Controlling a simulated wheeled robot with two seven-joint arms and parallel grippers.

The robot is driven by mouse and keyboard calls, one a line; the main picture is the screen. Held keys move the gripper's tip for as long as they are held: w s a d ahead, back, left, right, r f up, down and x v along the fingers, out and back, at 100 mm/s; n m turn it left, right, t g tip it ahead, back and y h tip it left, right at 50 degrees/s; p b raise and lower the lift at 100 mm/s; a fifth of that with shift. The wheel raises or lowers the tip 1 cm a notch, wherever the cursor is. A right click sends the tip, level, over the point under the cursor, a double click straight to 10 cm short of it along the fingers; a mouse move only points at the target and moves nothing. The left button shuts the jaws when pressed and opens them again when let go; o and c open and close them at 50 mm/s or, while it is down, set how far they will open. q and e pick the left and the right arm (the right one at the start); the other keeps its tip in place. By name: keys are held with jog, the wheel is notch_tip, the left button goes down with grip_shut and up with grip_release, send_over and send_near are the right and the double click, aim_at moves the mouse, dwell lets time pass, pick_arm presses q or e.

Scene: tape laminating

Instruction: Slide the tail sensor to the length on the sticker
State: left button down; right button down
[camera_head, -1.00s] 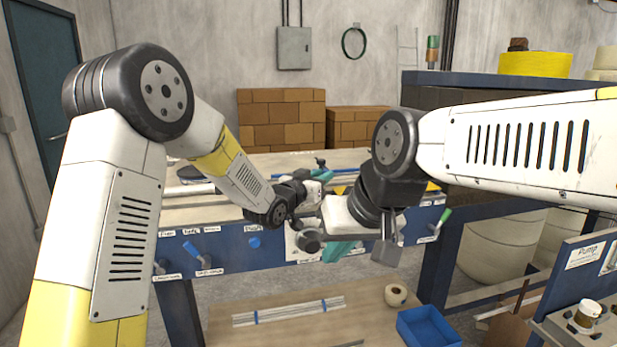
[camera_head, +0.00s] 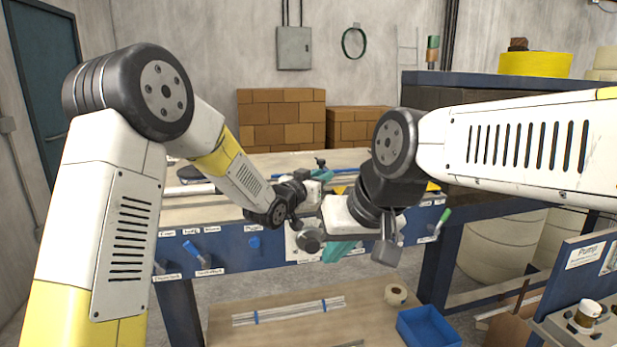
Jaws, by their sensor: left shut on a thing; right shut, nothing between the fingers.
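My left gripper (camera_head: 325,176) reaches over the bench, its teal fingertips beside a small dark upright part (camera_head: 320,162) near a blue rail (camera_head: 347,171). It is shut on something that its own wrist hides. I cannot tell whether the dark part is the tail sensor. My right gripper (camera_head: 339,252) hangs lower, in front of the bench's front panel. Its teal fingers are shut and seem empty, partly covered by its own wrist. The sticker with the length cannot be made out.
The bench's blue front panel (camera_head: 222,248) carries labels and several handles, including a blue one (camera_head: 192,250) and a green one (camera_head: 443,217). Below are a wooden shelf (camera_head: 285,335), a tape roll (camera_head: 396,294) and a blue bin (camera_head: 428,326). Stacked boxes (camera_head: 282,120) stand behind.

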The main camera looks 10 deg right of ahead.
pick_arm(q)
jog(key=a, duration=1)
jog(key=shift+s+r, duration=0.1)
jog(key=shift+s, duration=0.05)
jog(key=c, duration=1.2)
grip_release()
jog(key=shift+c, duration=0.2)
jog(key=v, duration=0.7)
jog(key=shift+s+a, duration=0.25)
jog(key=shift+s, duration=0.05)
